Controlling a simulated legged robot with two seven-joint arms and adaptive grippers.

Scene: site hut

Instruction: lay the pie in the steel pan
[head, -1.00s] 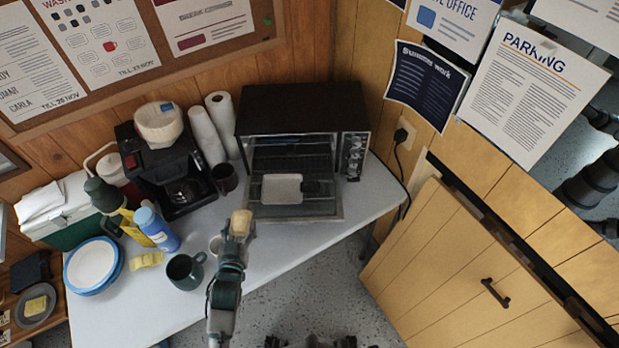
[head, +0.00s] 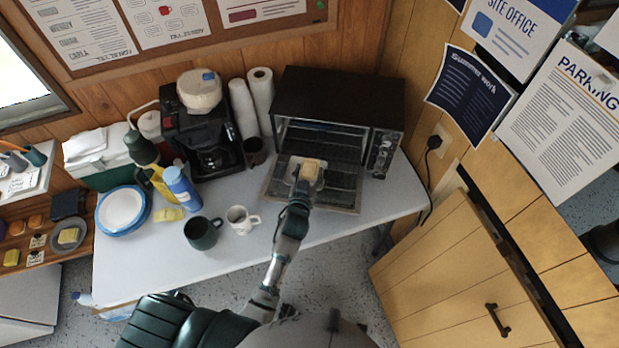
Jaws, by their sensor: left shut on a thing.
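The small golden-tan pie (head: 311,167) is at the tip of my left gripper (head: 305,182), which is shut on it. The pie is over the steel pan (head: 293,168), which lies on the lowered door of the toaster oven (head: 338,101). Only the pan's edges show, as the pie and gripper cover most of it. I cannot tell whether the pie touches the pan. My right gripper is not in view.
A white mug (head: 240,220) and a dark green mug (head: 203,233) stand left of my left arm. A coffee maker (head: 205,135), paper rolls (head: 243,108), a blue bottle (head: 181,188) and blue-rimmed plates (head: 122,210) are farther left. The table's right end is clear.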

